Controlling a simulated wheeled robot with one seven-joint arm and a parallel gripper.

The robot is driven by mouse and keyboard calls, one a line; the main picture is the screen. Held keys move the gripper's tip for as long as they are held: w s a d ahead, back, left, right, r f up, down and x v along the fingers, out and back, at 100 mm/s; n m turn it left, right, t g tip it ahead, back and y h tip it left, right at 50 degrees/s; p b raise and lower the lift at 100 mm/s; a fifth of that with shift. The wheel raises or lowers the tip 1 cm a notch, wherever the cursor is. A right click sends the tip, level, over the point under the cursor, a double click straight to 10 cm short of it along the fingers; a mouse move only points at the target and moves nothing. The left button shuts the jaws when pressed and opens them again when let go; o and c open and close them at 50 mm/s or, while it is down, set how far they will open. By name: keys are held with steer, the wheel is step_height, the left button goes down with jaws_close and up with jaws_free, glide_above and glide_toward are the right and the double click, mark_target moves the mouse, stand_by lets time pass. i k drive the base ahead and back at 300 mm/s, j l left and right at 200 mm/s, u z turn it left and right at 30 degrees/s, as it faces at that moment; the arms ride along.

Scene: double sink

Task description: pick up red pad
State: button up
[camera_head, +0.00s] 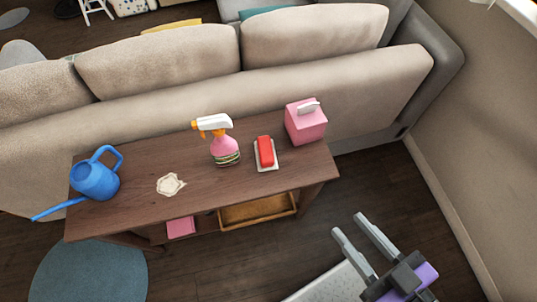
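A red pad (265,151), a small rounded block, lies on a white dish (267,167) on the wooden console table. The dish sits toward the right of the tabletop, between a spray bottle and a pink tissue box. My gripper (352,224) is at the lower right, in front of and to the right of the table. Its two grey fingers are spread apart with nothing between them. The fingers point up and left in the picture and are apart from the pad.
The table (140,210) also holds a pink spray bottle (223,148), a tissue box (306,122), a blue watering can (95,179) and a crumpled white cloth-like item (170,184). A sofa (250,77) stands right behind. Below are a pink item (180,227) and a wooden tray (257,210).

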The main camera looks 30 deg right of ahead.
mark_target(266, 157)
steer(key=z, duration=2.4)
steer(key=u, duration=2.4)
steer(key=i+l+u, duration=0.1)
steer(key=u, duration=0.3)
steer(key=i+l+u, duration=0.15)
steer(key=i+u, duration=0.2)
steer(key=i+l+u, duration=0.15)
steer(key=u, duration=0.25)
